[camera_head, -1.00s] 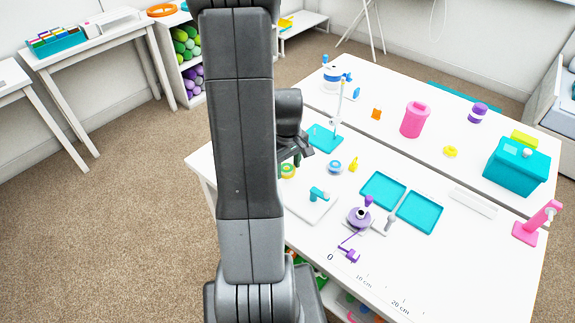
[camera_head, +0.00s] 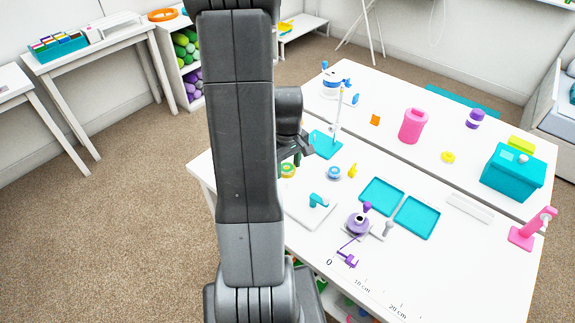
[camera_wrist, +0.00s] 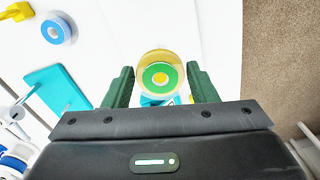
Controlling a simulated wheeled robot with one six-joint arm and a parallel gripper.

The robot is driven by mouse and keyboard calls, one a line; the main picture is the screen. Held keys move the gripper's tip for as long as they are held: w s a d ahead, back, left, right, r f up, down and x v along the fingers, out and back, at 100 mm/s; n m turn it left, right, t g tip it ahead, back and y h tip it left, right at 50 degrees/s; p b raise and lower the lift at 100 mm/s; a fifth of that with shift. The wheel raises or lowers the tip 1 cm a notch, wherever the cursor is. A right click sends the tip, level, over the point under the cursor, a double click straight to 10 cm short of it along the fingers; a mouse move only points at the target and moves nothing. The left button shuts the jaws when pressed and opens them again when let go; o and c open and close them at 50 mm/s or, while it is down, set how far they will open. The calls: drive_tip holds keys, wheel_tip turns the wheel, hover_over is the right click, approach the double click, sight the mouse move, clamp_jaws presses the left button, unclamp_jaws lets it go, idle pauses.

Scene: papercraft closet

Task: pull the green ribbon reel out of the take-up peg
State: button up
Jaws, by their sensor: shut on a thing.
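The green ribbon reel (camera_head: 287,171) is round, with a green face, a yellow centre and a pale yellow rim. It is near the table's left corner in the head view, partly behind my arm. In the wrist view the reel (camera_wrist: 160,76) sits between the two dark green fingers of my gripper (camera_wrist: 161,86), which is shut on it. In the head view my gripper (camera_head: 298,157) is at the reel, largely hidden by my arm. The take-up peg cannot be made out; small blue and yellow parts show just below the reel in the wrist view.
A blue-and-white reel (camera_head: 334,174) and a yellow piece (camera_head: 352,171) are to the right. A teal base with an upright rod (camera_head: 325,146) stands behind. A white plate with a teal handle (camera_head: 311,209) is in front. Teal trays (camera_head: 417,217) lie further right.

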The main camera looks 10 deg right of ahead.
drive_tip(key=shift+r+p, duration=1.05)
drive_tip(key=shift+r, duration=0.45)
drive_tip(key=shift+r+p, duration=1)
drive_tip(key=shift+r, duration=0.5)
drive_tip(key=shift+r, duration=0.1)
wheel_tip(320, 180, up, 3)
drive_tip(key=shift+f+p, duration=0.1)
drive_tip(key=shift+p, duration=0.95)
